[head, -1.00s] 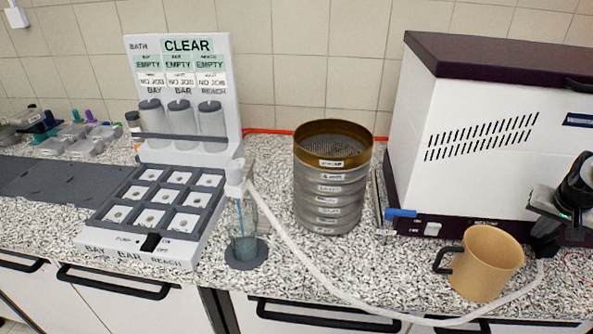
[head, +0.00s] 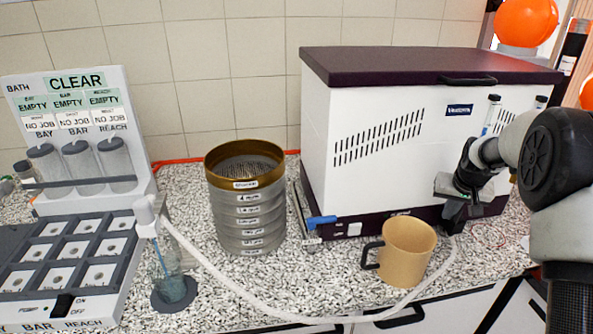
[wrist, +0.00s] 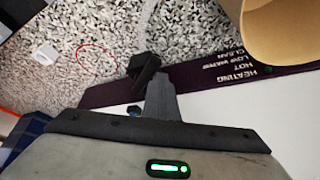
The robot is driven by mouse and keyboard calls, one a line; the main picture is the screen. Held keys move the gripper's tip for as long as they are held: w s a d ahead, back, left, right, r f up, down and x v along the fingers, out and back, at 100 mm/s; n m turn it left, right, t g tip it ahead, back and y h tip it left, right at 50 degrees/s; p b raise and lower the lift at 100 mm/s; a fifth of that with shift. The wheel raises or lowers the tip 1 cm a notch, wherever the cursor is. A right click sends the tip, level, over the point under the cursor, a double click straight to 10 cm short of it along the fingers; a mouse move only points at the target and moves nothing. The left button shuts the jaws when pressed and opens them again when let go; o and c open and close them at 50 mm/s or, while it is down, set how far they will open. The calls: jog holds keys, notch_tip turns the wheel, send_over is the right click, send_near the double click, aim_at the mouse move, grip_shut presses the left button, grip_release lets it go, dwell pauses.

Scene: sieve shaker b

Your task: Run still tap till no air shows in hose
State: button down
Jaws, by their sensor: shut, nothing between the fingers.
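The still (head: 370,130) is a white box with a dark purple lid. Its small black tap (head: 455,217) is low on the front, also in the wrist view (wrist: 143,66). A pale hose (head: 300,313) runs from near the tap along the counter's front to a white nozzle (head: 146,215) above a small clear vessel (head: 173,285). I cannot tell whether air or water is in the hose. My gripper (head: 461,199) is shut and empty right at the tap; its narrow fingers (wrist: 160,98) point at it. Contact is unclear.
A tan jug (head: 406,252) stands just left of the tap. A sieve stack (head: 247,215) stands left of the still. A blue-handled item (head: 321,220) sits at the still's left corner. A bay board (head: 80,130) reads CLEAR. Orange balls (head: 525,22) are at upper right.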

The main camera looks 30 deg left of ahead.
jog(key=shift+s+d, duration=0.1)
jog(key=shift+d, duration=0.25)
jog(key=shift+d, duration=0.95)
jog(key=shift+w+r, duration=0.2)
jog(key=shift+r, duration=0.55)
jog(key=r+p, duration=0.2)
jog(key=r, duration=0.1)
jog(key=r+p, duration=0.1)
jog(key=r, duration=0.1)
jog(key=shift+s+a, duration=0.3)
jog(key=shift+a, duration=0.1)
jog(key=shift+s+a+r+p, duration=0.1)
jog(key=shift+s+r+p, duration=0.05)
jog(key=shift+r+p, duration=0.2)
